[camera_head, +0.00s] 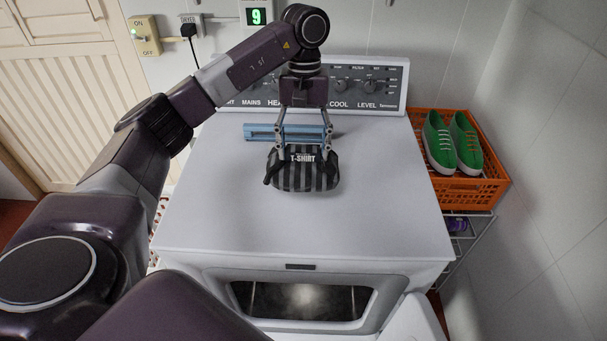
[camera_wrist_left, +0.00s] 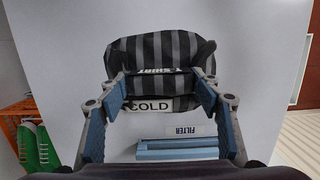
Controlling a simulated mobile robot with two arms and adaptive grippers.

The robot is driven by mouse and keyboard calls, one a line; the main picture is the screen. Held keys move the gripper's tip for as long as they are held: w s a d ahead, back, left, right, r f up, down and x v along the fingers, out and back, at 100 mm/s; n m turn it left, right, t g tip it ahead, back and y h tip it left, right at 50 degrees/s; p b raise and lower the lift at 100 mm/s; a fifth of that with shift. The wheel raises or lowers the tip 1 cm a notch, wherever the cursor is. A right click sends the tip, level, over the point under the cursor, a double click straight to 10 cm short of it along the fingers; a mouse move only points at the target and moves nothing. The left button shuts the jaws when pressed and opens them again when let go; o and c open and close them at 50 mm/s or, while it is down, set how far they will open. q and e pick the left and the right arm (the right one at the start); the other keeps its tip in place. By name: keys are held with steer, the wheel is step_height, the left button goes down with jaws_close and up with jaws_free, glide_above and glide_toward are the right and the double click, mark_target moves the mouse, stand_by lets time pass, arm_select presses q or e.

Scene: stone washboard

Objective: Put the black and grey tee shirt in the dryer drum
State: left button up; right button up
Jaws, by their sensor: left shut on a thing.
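The black and grey striped tee shirt (camera_head: 303,175), folded into a bundle with a T-SHIRT label, is over the white dryer top (camera_head: 220,215). My left gripper (camera_head: 304,150) is shut on its label end; I cannot tell whether the shirt touches the top. In the left wrist view the shirt (camera_wrist_left: 160,52) shows between and beyond the blue fingertips of the gripper (camera_wrist_left: 160,95). The dryer's front door opening (camera_head: 300,299) is below the front edge, with the lit drum inside. My right gripper is not in view.
A blue filter piece (camera_head: 262,132) lies on the dryer top behind the shirt. An orange crate (camera_head: 482,195) with green shoes (camera_head: 440,144) stands to the right. The control panel (camera_head: 385,82) rises at the back. The front half of the top is clear.

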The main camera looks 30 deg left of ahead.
mark_target(304, 161)
arm_select(q)
step_height(304, 161, down, 4)
steer(key=shift+f, duration=0.1)
step_height(304, 161, down, 3)
steer(key=shift+r+p, duration=0.1)
steer(key=shift+p, duration=0.65)
steer(key=shift+f, duration=0.35)
steer(key=shift+f, duration=0.1)
steer(key=shift+f+b, duration=0.15)
steer(key=shift+b, duration=0.15)
steer(key=o, duration=1.8)
